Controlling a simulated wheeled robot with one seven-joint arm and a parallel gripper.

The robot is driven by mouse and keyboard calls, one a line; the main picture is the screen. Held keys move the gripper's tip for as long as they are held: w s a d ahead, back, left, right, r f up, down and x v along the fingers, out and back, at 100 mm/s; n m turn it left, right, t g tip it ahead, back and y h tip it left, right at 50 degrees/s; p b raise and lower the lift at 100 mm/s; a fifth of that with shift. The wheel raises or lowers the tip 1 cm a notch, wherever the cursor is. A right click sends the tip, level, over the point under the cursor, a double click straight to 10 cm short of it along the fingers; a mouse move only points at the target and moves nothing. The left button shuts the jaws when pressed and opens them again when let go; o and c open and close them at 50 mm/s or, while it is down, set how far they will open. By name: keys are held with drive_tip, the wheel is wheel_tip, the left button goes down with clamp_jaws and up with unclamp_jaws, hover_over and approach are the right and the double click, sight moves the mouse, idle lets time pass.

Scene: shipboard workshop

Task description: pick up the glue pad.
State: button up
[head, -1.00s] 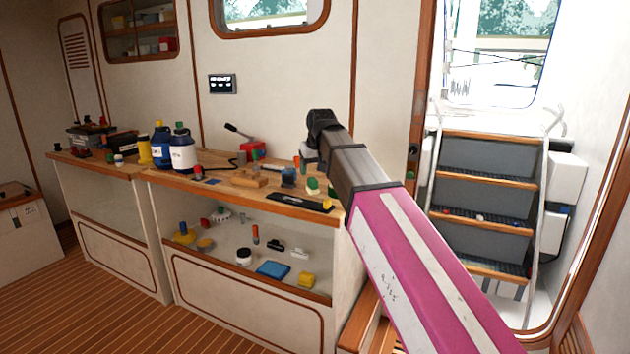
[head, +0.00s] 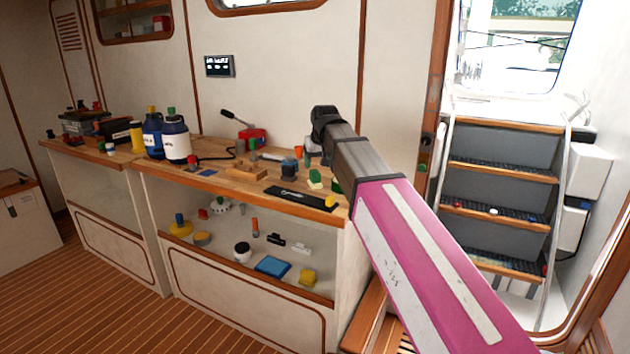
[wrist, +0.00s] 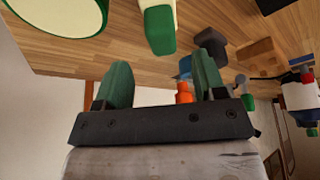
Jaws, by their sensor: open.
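I cannot tell for sure which thing is the glue pad. Two flat blue things could be it: a thick blue pad (head: 272,266) on the shelf under the counter, and a small thin blue square (head: 207,172) on the counter top. My gripper (wrist: 160,76) is open in the wrist view, its two green fingers apart and holding nothing. An orange thing (wrist: 184,92) and a dark blue thing (wrist: 186,66) show beyond and partly behind the right finger. In the head view my arm reaches over the counter's right end; the fingers cannot be made out there.
The wooden counter (head: 225,183) is crowded: blue and white bottles (head: 176,142), a wooden block (head: 246,172), a black strip (head: 300,199). Steps (head: 500,180) rise at the right. Open floor (head: 100,315) lies at the left front.

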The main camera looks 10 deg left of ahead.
sight(315, 171)
drive_tip(key=shift+x, duration=2.85)
drive_tip(key=shift+s+a, duration=0.1)
drive_tip(key=c, duration=1.1)
drive_tip(key=shift+r, duration=0.15)
drive_tip(key=shift+r, duration=0.55)
wheel_tip(315, 171, up, 2)
drive_tip(key=shift+r, duration=0.25)
drive_tip(key=s+a+r, duration=0.7)
drive_tip(key=s, duration=0.2)
drive_tip(key=shift+a, duration=0.3)
